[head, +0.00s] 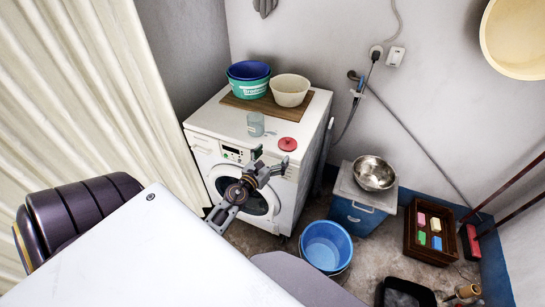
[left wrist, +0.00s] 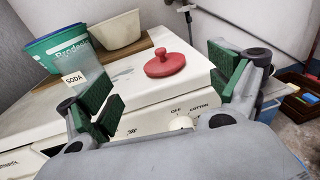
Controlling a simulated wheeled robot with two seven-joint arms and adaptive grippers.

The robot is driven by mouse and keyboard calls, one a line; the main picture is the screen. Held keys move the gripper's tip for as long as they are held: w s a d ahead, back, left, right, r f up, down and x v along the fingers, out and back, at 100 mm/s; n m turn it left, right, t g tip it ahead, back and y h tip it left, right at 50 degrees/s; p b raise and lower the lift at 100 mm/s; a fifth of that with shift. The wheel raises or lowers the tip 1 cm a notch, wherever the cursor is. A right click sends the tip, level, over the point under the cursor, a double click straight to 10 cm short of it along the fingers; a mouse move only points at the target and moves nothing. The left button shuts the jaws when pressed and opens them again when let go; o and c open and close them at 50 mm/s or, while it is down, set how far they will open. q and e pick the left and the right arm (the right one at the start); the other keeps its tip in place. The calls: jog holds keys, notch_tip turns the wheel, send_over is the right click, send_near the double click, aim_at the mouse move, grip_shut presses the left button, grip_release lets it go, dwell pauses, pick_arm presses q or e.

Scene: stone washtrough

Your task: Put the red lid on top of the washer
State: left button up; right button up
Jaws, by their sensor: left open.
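The red lid (head: 287,144) lies flat on top of the white washer (head: 209,118), near its right front edge. It also shows in the left wrist view (left wrist: 165,64), with its round knob facing up. My left gripper (head: 267,164) is in front of the washer's upper front. Its green-padded jaws (left wrist: 165,88) are wide apart and empty, and the lid shows beyond the gap between them, not touched by them. My right gripper is in neither view.
A clear SODA jar (head: 256,124) stands left of the lid. Behind are a wooden board (head: 262,105), a green tub (head: 249,88) and a cream bowl (head: 290,90). A blue bucket (head: 326,245), a blue cabinet (head: 358,213) with a steel bowl (head: 374,173), and a crate (head: 428,246) stand right.

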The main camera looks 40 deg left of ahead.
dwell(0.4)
pick_arm(q)
jog(key=s+d+f+n+g, duration=0.2)
jog(key=s+f+n, duration=0.3)
jog(key=f, duration=0.7)
jog(key=s+d+f+n+g, duration=0.25)
jog(key=f+n, duration=0.45)
jog(key=f, duration=0.6)
jog(key=s+d+f+n+g, duration=0.2)
jog(key=s+f+n+g, duration=0.3)
jog(key=f, duration=0.7)
jog(key=s+d+f+n+g, duration=0.1)
jog(key=s+f+n, duration=0.4)
jog(key=s, duration=0.5)
jog(key=s+d+f+n+g+h, duration=0.1)
jog(key=s+f+n+g, duration=0.2)
jog(key=s+f, duration=0.6)
jog(key=s+d+f+n+g, duration=0.1)
jog(key=s+f+n, duration=0.5)
jog(key=s, duration=0.6)
jog(key=shift+f+n+g+h, duration=0.3)
jog(key=shift+f+n+g, duration=0.1)
jog(key=shift+n+g, duration=0.4)
jog(key=shift+s+d, duration=0.1)
